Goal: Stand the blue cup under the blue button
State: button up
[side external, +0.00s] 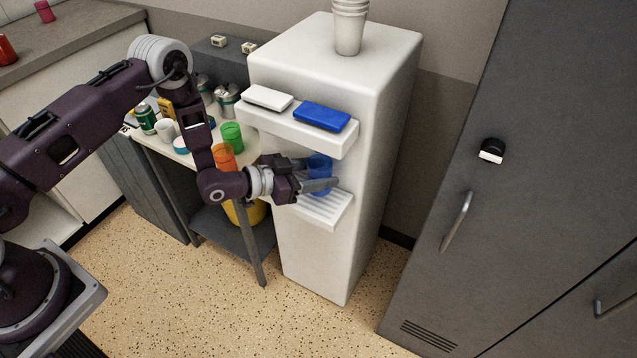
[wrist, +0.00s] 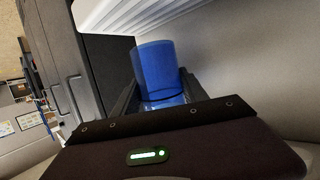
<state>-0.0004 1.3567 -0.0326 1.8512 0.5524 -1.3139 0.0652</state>
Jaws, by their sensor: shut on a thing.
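The blue cup (side external: 320,172) is at the front of the white dispenser (side external: 322,248), below its upper ledge and above the ribbed drip tray (side external: 327,214). My gripper (side external: 318,178) is shut on the cup from the left side. In the wrist view the cup (wrist: 156,68) sits between my fingers. The blue button (side external: 322,116) is on the right of the upper ledge, and the cup is below it. A white button (side external: 268,97) is on the left. I cannot tell whether the cup's base touches the tray.
A small table (side external: 209,158) left of the dispenser holds a green cup (side external: 231,136), an orange cup (side external: 224,157), cans and other items. Stacked white cups (side external: 349,26) stand on the dispenser. A grey cabinet (side external: 530,120) is at the right.

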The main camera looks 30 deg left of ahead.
notch_tip(320, 180, down, 4)
jog(key=shift+a+r, duration=0.1)
jog(key=shift+r, duration=0.15)
jog(key=o, duration=1.4)
jog(key=shift+s, duration=0.1)
jog(key=shift+c, duration=0.2)
jog(key=v, duration=1.2)
